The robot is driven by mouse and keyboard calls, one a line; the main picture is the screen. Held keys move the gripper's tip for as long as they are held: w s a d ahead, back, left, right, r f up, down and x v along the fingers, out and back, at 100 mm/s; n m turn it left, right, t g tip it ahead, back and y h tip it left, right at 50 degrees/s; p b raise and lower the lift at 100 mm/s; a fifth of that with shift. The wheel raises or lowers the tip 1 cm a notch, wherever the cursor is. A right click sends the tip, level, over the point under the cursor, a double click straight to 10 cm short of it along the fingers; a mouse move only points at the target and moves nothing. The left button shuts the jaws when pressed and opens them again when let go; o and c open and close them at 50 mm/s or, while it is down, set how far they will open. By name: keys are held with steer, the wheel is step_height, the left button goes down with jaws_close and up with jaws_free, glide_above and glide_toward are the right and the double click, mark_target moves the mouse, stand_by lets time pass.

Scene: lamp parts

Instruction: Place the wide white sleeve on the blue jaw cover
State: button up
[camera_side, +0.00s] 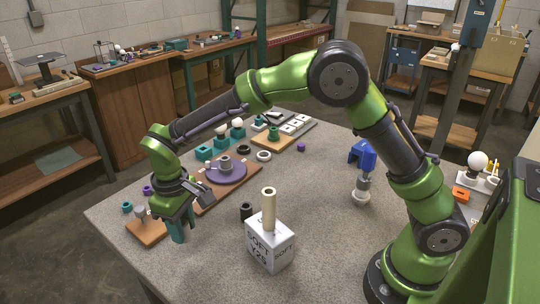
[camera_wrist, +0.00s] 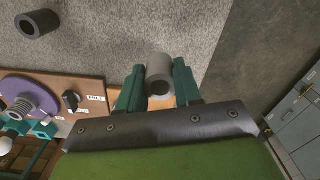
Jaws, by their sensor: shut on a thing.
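My gripper (camera_wrist: 159,88) has its two teal fingers shut on a light grey hollow sleeve (camera_wrist: 159,69), whose open end faces the wrist camera. In the side view my gripper (camera_side: 177,228) is low at the table's front left, by a small wooden board, and the sleeve in it is hard to make out. I cannot tell whether this is the wide white sleeve. A blue forked piece (camera_side: 362,153), likely the blue jaw cover, is right of the middle, by a grey and white upright part, far from my gripper.
A purple disc (camera_side: 226,171) sits on a wooden board behind my gripper. The table between the box and the blue piece is clear.

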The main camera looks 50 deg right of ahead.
steer(key=w+d+r+m, duration=0.2)
steer(key=d+r, duration=0.1)
steer(key=d, duration=0.5)
steer(key=w+d+r+m, duration=0.1)
steer(key=d+r+m, duration=0.1)
steer(key=d, duration=0.5)
steer(key=s+d+r+m, duration=0.1)
steer(key=s+d+m, duration=0.1)
steer(key=d, duration=0.7)
steer(key=s+d+r+m, duration=0.1)
steer(key=s+d+m, duration=0.1)
steer(key=d, duration=0.7)
steer(key=s+d+f+m, duration=0.1)
steer(key=s+d+m, duration=0.3)
steer(key=s+d, duration=0.6)
steer(key=s+d+f+m, duration=0.1)
steer(key=s+d+m, duration=0.4)
steer(key=s, duration=0.8)
glide_toward(357, 151)
steer(key=d, duration=0.2)
steer(key=s+f, duration=0.1)
steer(key=shift+d+n, duration=0.4)
steer(key=shift+w+d+f, duration=0.1)
steer(key=shift+f, duration=1.55)
